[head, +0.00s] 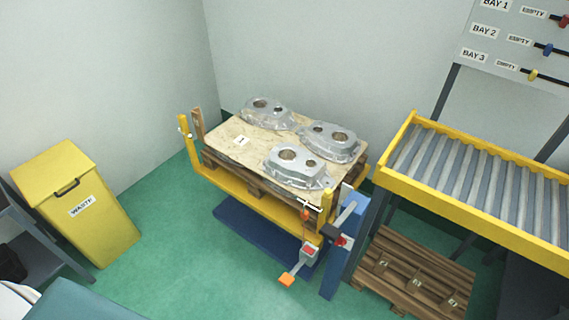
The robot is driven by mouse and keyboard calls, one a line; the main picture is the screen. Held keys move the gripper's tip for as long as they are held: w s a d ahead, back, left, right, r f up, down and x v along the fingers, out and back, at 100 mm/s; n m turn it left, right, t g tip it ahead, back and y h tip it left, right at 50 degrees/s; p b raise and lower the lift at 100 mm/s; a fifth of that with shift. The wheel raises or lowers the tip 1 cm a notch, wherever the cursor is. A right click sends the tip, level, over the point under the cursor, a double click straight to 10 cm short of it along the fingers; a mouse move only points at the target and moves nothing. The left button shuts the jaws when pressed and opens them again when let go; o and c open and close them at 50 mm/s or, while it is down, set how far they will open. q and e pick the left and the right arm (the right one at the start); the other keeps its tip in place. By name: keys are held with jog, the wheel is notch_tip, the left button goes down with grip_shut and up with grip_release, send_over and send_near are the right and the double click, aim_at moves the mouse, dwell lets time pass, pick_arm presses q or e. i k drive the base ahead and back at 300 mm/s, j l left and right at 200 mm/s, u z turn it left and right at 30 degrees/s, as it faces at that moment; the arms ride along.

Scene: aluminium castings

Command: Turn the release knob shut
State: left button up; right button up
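A small red knob-like part (341,241) sits on the blue post (345,262) at the front right corner of the yellow lift frame (262,207). It is too small to tell whether it is turned open or shut, and I cannot be sure that it is the release knob. Neither of my grippers is in view.
Several aluminium castings (297,168) lie on a board-topped pallet (222,137) on the lift. A yellow waste bin (105,220) stands left, a roller conveyor (480,170) right, with a wooden pallet (418,270) under it. Green floor (175,235) is clear between bin and lift.

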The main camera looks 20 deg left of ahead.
aim_at(340, 241)
jog(key=j+z, duration=0.1)
jog(key=j, duration=1.25)
